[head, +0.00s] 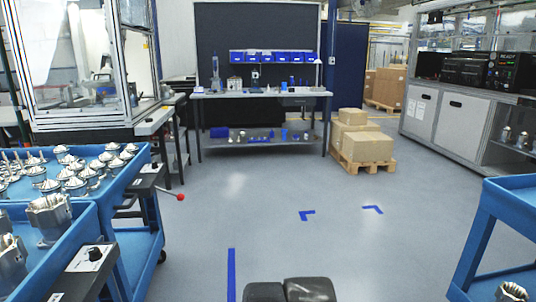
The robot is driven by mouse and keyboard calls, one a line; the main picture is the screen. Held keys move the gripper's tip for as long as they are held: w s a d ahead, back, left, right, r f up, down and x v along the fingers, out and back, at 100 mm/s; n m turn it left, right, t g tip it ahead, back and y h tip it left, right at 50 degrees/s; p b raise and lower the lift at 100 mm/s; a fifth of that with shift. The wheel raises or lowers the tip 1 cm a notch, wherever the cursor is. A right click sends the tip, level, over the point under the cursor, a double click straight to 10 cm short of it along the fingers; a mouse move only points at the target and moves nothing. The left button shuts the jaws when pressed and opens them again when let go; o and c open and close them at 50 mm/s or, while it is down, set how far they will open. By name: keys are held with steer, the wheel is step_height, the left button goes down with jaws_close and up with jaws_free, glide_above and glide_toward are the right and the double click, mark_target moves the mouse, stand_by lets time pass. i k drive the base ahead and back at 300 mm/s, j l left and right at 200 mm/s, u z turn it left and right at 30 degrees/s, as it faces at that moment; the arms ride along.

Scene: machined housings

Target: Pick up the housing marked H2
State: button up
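No mark H2 is readable in the head view, so I cannot tell which housing it is. A large silver housing (49,216) stands upright in the near blue cart at the lower left. Another silver housing (9,262) beside it is cut off by the left edge. A silver part (511,293) shows at the bottom right, on the lower level of another blue cart, mostly cut off. My gripper is not in view; two dark rounded parts at the bottom middle seem to be my own arm.
Several silver cone-shaped parts (75,182) fill the blue cart (140,163) behind. The right blue cart (512,186) has an empty visible top. A workbench (262,95) and boxes on a pallet (362,168) stand at the back. The middle floor (250,205) is clear.

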mark_target(52, 214)
steer(key=i, duration=0.15)
steer(key=k+j, duration=0.1)
steer(key=j+u, duration=0.1)
steer(key=u, duration=1.55)
